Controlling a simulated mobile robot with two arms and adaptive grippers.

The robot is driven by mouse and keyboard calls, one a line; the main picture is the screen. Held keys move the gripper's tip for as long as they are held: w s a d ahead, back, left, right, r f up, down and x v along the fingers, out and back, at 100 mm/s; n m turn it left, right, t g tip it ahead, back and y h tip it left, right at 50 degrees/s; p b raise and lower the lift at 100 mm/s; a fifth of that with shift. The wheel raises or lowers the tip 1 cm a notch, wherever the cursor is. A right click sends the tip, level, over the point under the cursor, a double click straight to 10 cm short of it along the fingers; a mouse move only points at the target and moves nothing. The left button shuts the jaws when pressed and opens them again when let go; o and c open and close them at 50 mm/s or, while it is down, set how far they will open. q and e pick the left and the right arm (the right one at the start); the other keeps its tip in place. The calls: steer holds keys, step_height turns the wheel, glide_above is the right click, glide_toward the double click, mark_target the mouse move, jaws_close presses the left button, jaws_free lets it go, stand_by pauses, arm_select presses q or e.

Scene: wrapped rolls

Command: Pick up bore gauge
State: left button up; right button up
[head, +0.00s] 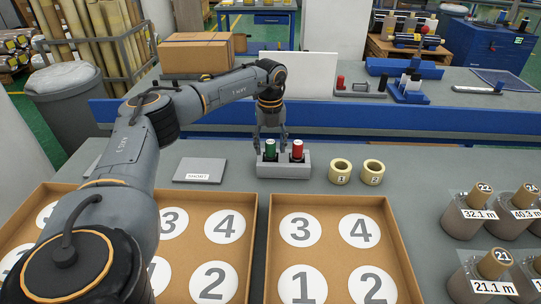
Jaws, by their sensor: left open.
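A grey block holder (284,170) stands on the grey bench near the middle of the head view. A green cylinder (270,153) and a red cylinder (297,155) stand upright in it, side by side; these look like the gauge pieces, but I cannot tell which is the bore gauge. My left gripper (270,142) is open and points down over the holder. Its fingertips are at the green cylinder's top, one on each side in the picture; contact is not clear. My right gripper is not in view.
Two cream rings (340,172) stand right of the holder. A dark plate marked SHORT (200,170) lies left of it. Cardboard trays with numbered circles (265,222) fill the front. Wrapped rolls (484,224) stand at right. A blue rail (350,120) runs behind.

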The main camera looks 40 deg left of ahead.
arm_select(q)
steer(key=shift+c, duration=0.2)
steer(key=shift+r, duration=0.1)
jaws_close()
